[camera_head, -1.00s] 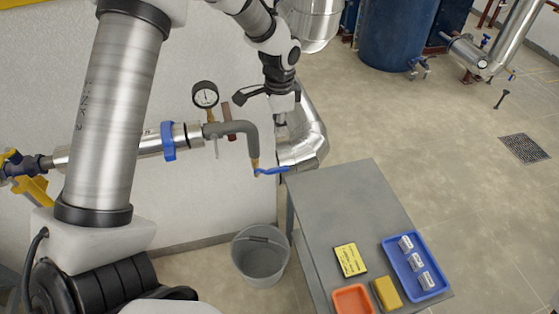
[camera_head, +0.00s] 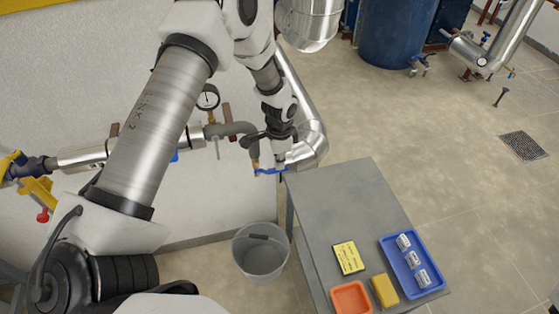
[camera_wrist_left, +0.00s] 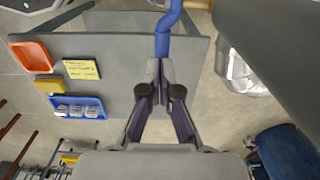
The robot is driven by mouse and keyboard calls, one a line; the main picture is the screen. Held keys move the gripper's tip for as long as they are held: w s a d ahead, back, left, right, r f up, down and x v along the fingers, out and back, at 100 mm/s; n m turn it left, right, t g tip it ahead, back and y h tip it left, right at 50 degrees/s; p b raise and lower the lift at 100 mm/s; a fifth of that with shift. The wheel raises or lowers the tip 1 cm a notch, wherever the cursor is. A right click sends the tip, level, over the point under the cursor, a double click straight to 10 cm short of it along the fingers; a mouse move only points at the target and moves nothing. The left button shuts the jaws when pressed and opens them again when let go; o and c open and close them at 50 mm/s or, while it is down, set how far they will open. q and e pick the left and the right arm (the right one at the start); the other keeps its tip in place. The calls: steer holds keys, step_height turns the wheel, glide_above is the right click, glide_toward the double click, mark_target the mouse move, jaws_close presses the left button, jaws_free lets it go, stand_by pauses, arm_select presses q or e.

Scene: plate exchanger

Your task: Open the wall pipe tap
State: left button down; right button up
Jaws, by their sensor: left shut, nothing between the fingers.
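The wall pipe (camera_head: 232,128) bends down to a small brass tap (camera_head: 255,161) with a blue lever handle (camera_head: 266,171). The lever points to the right in the head view, roughly level. My left gripper (camera_head: 280,166) points down at the lever's free end, with its fingers shut and empty. In the left wrist view the blue lever (camera_wrist_left: 164,36) comes in from the top, and its end lies at the tips of my gripper (camera_wrist_left: 158,66). I cannot tell whether they touch. My right gripper is not in view.
A grey bucket (camera_head: 261,254) stands on the floor below the tap. A grey table (camera_head: 335,208) to the right bears a blue tray (camera_head: 423,281), an orange tray (camera_head: 351,298), a yellow note (camera_head: 349,257) and a yellow block. A gauge (camera_head: 208,98) sits on the pipe.

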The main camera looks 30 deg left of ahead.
mark_target(283, 172)
arm_select(q)
steer(key=shift+w+d+f+g+y, duration=0.15)
steer(key=shift+f+g+y, duration=0.15)
steer(key=shift+g+y, duration=0.15)
stand_by(0.3)
steer(key=shift+f+g, duration=0.25)
steer(key=shift+w+d+f+g+y+b, duration=0.1)
steer(key=shift+w+f+g+y+b, duration=0.05)
steer(key=shift+f+g+y+b, duration=0.3)
steer(key=shift+w+d+f+g+y+b, duration=0.1)
steer(key=shift+f+g+y+b, duration=0.2)
steer(key=shift+f+b, duration=0.15)
step_height(283, 172, down, 3)
steer(key=g+y+b, duration=0.1)
steer(key=b, duration=0.1)
steer(key=g+y+b, duration=0.1)
steer(key=g+b, duration=0.1)
steer(key=shift+r+y, duration=0.2)
steer(key=shift+y, duration=0.1)
steer(key=s+f+b, duration=0.1)
steer(key=b, duration=0.1)
steer(key=a+f+g+y+b, duration=0.1)
steer(key=f+b, duration=0.1)
steer(key=b, duration=0.1)
steer(key=s+a+f+g+y+b, duration=0.1)
steer(key=b, duration=0.1)
steer(key=shift+s+a+f, duration=0.15)
steer(key=shift+s+f, duration=0.2)
steer(key=shift+s, duration=0.1)
